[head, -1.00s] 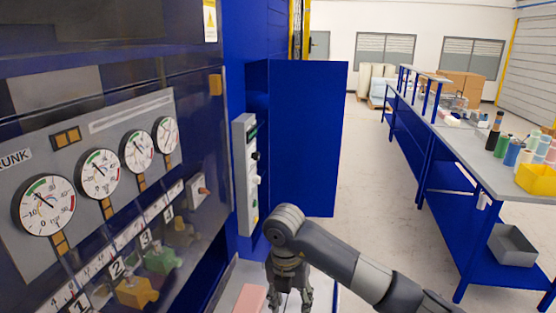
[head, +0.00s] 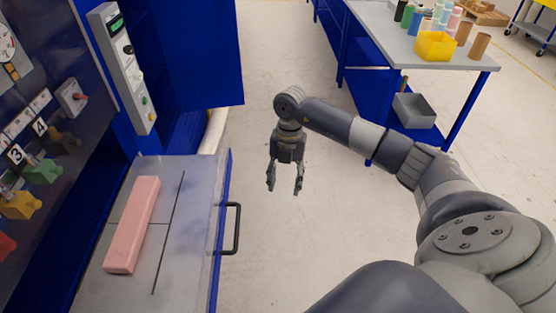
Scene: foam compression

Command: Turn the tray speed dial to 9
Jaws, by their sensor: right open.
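A tall grey control panel (head: 121,68) is fixed to the blue machine at the upper left in the head view. It carries a small dark display (head: 116,26), a black knob (head: 128,49) and several buttons below it. I cannot read any numbers on it or tell the dial's setting. The grey tray (head: 190,240) lies below the panel, with a pink foam block (head: 133,224) on it. My right gripper (head: 285,190) points down, open and empty, to the right of the tray and apart from the panel. My left gripper is out of view.
Numbered valves with yellow and green handles (head: 43,172) line the machine's left face. The tray's front has a dark handle (head: 236,228). A workbench (head: 463,62) with bottles and a yellow bin (head: 435,46) stands at the upper right. The floor between is clear.

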